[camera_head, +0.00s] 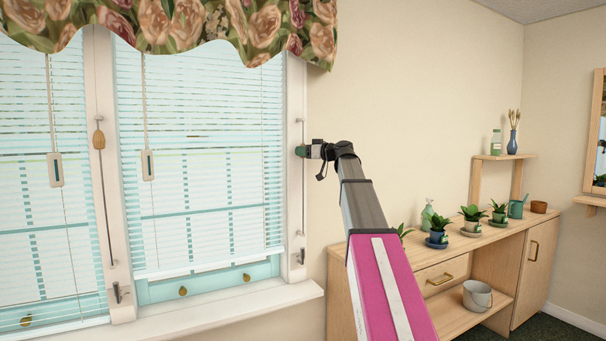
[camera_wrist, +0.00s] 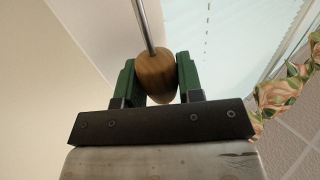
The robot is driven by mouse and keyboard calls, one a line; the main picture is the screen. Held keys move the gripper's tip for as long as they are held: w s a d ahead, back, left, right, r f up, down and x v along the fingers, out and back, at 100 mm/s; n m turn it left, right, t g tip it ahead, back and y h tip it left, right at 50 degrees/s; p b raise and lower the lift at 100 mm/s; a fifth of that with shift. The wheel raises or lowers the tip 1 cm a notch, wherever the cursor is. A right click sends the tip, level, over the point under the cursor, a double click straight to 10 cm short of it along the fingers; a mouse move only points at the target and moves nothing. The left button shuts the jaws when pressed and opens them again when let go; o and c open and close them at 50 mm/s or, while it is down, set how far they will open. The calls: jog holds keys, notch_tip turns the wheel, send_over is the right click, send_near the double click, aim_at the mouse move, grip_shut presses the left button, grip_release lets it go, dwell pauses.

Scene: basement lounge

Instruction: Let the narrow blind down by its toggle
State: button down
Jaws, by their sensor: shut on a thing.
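My gripper (camera_head: 302,151) is at the right-hand window jamb, at the end of my outstretched arm. In the wrist view its green fingers (camera_wrist: 156,80) are shut on both sides of a brown wooden toggle (camera_wrist: 156,72), with a thin grey cord or rod running up from it. In the head view the fingers hide this toggle. The right blind (camera_head: 200,170) hangs nearly to the sill, its bottom rail just above a strip of teal window frame. The left blind (camera_head: 40,200) is cut off by the picture edge, so I cannot compare their widths.
Another wooden toggle (camera_head: 98,138) hangs at the middle post. White slotted tags hang before the left blind (camera_head: 55,169) and right blind (camera_head: 147,165). A floral valance (camera_head: 180,25) covers the top.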

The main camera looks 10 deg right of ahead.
notch_tip(320, 180, up, 6)
jog(key=shift+r, duration=0.1)
jog(key=shift+w, duration=0.1)
dwell(0.3)
jog(key=c, duration=0.8)
grip_release()
jog(key=shift+r, duration=0.1)
jog(key=shift+o, duration=0.3)
jog(key=shift+s+d+f, duration=0.2)
jog(key=shift+s+d, duration=0.15)
jog(key=shift+s, duration=0.05)
jog(key=v, duration=1)
